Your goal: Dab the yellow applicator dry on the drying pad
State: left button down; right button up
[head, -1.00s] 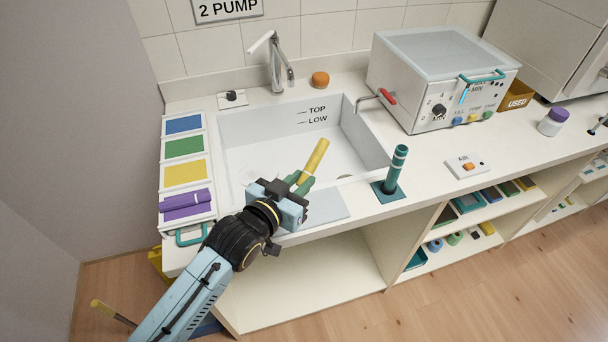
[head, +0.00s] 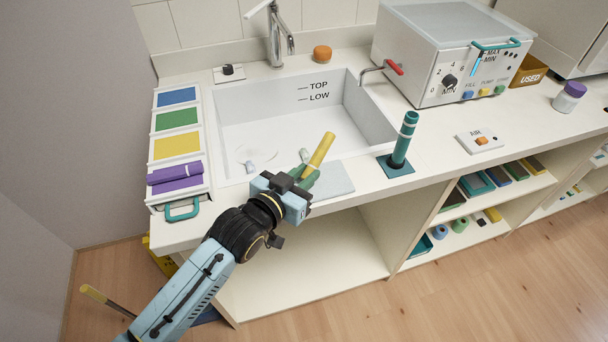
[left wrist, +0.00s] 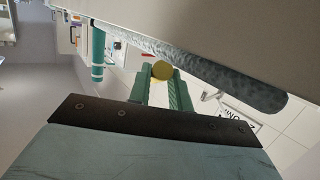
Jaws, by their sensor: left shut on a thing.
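The yellow applicator (head: 319,151) is held in my left gripper (head: 306,178), tilted up and to the right. Its round end (left wrist: 162,70) shows between the green fingers in the left wrist view. A pale blue-grey pad (head: 336,181), which looks like the drying pad, lies on the counter's front strip before the sink. The gripper is just left of the pad and partly covers it in the head view. The applicator's upper end stands clear of the pad; whether its lower end touches is hidden. My right gripper is not in view.
The sink (head: 260,138) lies behind the gripper. A teal cylinder (head: 404,140) stands upright in a holder to the right. A colour-panel tray (head: 206,160) with a purple roll (head: 174,172) is at left. A grey box machine (head: 440,60) stands at back right.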

pick_arm(q)
jog(key=shift+f, duration=0.5)
dwell(0.6)
dwell(0.6)
jog(key=shift+s+f, duration=0.1)
jog(key=shift+f, duration=0.15)
dwell(0.9)
notch_tip(320, 180, up, 8)
jog(key=p, duration=0.8)
jog(key=shift+r+p, duration=0.25)
jog(key=shift+p, duration=0.15)
jog(key=shift+f, duration=0.1)
